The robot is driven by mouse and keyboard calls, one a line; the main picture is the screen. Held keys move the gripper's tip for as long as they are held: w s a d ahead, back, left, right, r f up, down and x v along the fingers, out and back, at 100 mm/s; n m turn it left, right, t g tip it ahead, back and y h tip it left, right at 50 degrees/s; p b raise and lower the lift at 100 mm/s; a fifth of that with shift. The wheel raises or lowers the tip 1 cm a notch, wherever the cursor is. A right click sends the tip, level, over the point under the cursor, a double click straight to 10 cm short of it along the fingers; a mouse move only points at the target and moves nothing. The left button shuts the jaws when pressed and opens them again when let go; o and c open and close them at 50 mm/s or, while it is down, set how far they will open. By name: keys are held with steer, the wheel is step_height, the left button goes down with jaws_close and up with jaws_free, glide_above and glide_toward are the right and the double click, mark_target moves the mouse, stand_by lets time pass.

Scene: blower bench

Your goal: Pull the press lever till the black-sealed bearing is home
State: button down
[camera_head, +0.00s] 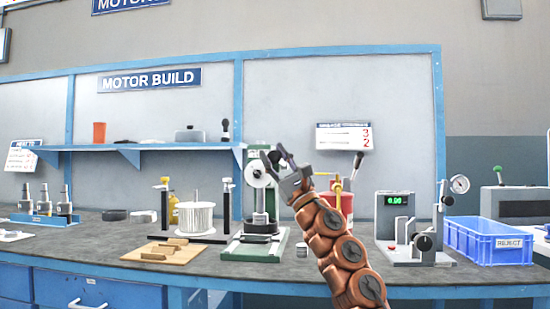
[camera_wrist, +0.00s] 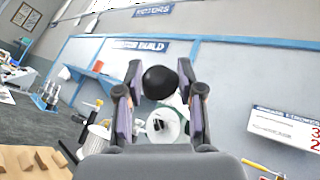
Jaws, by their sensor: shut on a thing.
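The press (camera_head: 258,205), with a green base plate and a white round hub, stands on the bench at the centre of the head view. My gripper (camera_head: 284,166) is at the upper right of the press, beside its hub. In the wrist view, the black ball knob of the press lever (camera_wrist: 160,82) sits between my two fingers, and my gripper (camera_wrist: 160,92) is shut on it. The white hub (camera_wrist: 163,125) shows just below the knob. Most of the lever is hidden behind my fingers. The black-sealed bearing is too small to make out.
A white spool (camera_head: 196,217) and a wooden block fixture (camera_head: 165,251) stand left of the press. A grey tester with a green display (camera_head: 395,214) and a blue reject bin (camera_head: 490,240) stand to the right. A blue shelf (camera_head: 150,147) runs behind.

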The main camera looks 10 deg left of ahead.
steer(key=c, duration=0.7)
jaws_free()
steer(key=shift+a+f, duration=0.1)
steer(key=shift+a, duration=0.05)
steer(key=shift+v, duration=3.75)
